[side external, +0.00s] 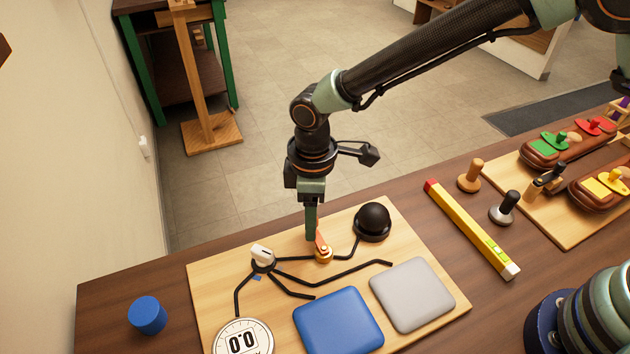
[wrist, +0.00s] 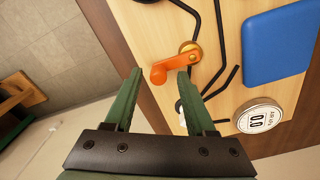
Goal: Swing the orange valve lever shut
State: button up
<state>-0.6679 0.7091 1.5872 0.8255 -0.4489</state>
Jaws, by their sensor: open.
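The orange valve lever (wrist: 174,65) shows in the wrist view on a light wooden board, pivoting on a round brass hub (wrist: 191,50). The gripper is open, and I cannot tell whether a finger touches the lever. In the side external view the gripper (side external: 311,236) points straight down at the lever (side external: 320,243), whose free end is partly hidden behind the fingers. The brass hub (side external: 323,257) is just below the fingertips.
The board (side external: 205,290) also carries black pipe lines, a white knob (side external: 262,254), a black dome (side external: 372,221), a blue pad (side external: 338,321), a grey pad (side external: 412,293) and a dial reading 0.0 (side external: 243,341). A yellow level (side external: 470,228) and a blue cylinder (side external: 147,315) lie off the board.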

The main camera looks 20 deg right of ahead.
notch_tip(320, 180, up, 12)
dwell(0.6)
jog(key=shift+s+d+r, duration=0.1)
jog(key=s+d+r+m+t, duration=0.1)
jog(key=d+r+m, duration=0.25)
jog(key=d, duration=0.45)
jog(key=d+r+m+t, duration=0.25)
jog(key=d+r, duration=0.25)
jog(key=d, duration=0.4)
jog(key=s+d+m+t, duration=0.2)
jog(key=s+d+m, duration=0.4)
jog(key=d, duration=0.6)
jog(key=shift+s+f+m, duration=0.25)
jog(key=shift+s+m, duration=0.15)
jog(key=shift+s, duration=0.3)
